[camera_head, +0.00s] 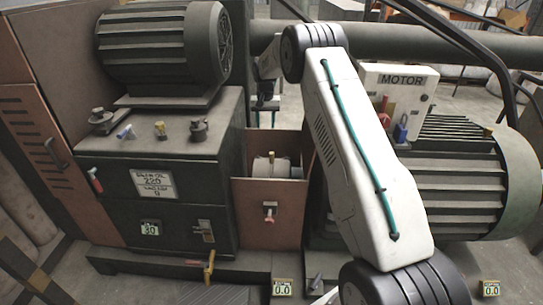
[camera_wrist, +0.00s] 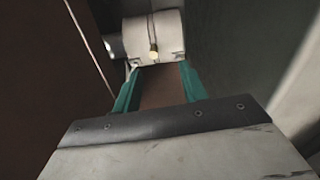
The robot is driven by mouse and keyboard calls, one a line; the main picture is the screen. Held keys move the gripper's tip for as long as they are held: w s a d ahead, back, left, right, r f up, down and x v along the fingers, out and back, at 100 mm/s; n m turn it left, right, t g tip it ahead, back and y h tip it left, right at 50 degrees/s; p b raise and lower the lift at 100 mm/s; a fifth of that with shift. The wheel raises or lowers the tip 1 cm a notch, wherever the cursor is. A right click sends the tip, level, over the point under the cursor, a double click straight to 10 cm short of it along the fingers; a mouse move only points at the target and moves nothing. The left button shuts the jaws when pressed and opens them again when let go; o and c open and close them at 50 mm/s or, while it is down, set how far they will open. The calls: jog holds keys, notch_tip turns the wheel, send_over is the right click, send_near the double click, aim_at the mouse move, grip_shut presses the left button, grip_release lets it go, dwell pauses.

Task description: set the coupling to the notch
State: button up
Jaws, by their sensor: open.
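The coupling, a pale cylinder with a brass pin (camera_head: 275,167), sits in the gap between the gearbox and the motor, partly behind a brown guard panel (camera_head: 269,206). In the wrist view the coupling (camera_wrist: 146,38) lies past the fingertips, its brass pin pointing toward me. My gripper (camera_wrist: 160,82) has its two teal fingers apart with nothing between them. In the head view my gripper (camera_head: 265,120) is small and hangs above the coupling, apart from it. I cannot make out the notch for certain.
A dark gearbox cabinet (camera_head: 180,225) with a finned motor (camera_head: 160,45) on top stands left. A green-grey motor (camera_head: 445,190) and a box labelled MOTOR (camera_head: 397,95) stand right. Walls flank the narrow gap. A pipe (camera_head: 400,42) runs behind.

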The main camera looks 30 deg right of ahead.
send_over(272, 153)
jog(key=shift+m, duration=0.4)
notch_tip(272, 153, down, 12)
jog(key=shift+a+r, duration=0.1)
jog(key=shift+r, duration=0.1)
notch_tip(272, 153, down, 8)
jog(key=shift+f, duration=0.15)
grip_shut()
